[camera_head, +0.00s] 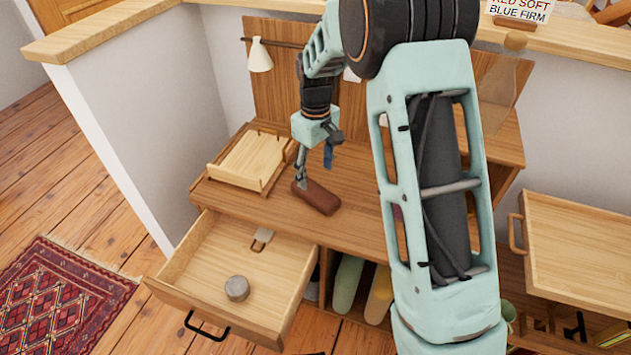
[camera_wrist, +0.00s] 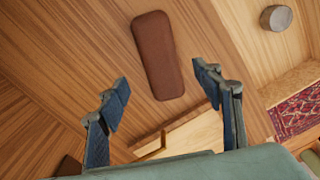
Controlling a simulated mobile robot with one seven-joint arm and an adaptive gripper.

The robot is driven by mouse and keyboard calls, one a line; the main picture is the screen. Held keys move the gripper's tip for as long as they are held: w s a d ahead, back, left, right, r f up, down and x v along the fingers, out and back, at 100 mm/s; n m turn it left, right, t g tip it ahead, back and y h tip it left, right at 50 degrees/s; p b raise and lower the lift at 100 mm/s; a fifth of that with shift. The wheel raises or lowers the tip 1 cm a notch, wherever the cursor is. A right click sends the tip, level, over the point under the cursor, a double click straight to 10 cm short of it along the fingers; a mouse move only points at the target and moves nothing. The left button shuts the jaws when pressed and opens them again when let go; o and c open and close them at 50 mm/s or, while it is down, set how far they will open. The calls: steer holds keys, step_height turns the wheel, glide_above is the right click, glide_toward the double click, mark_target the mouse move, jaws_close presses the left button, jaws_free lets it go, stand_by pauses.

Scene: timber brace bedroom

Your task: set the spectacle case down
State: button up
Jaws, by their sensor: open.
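The spectacle case (camera_head: 319,197) is a brown, rounded, elongated block. It lies flat on the wooden desk top (camera_head: 352,215), near the front edge above the open drawer. My gripper (camera_head: 315,172) is just above and behind it in the head view. In the wrist view the case (camera_wrist: 158,55) lies beyond the fingertips, between their lines. The two blue-padded fingers of my gripper (camera_wrist: 163,97) stand wide apart with nothing between them. The case looks clear of both fingers.
A pale wooden tray (camera_head: 215,170) stands left on the desk. Below, an open drawer (camera_head: 205,262) holds a grey round tin (camera_head: 237,288) and a small tag (camera_head: 262,239). A lamp (camera_head: 260,56) hangs at the back.

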mark_target(316, 190)
step_height(316, 190, up, 4)
steer(key=shift+r, duration=0.1)
stand_by(0.6)
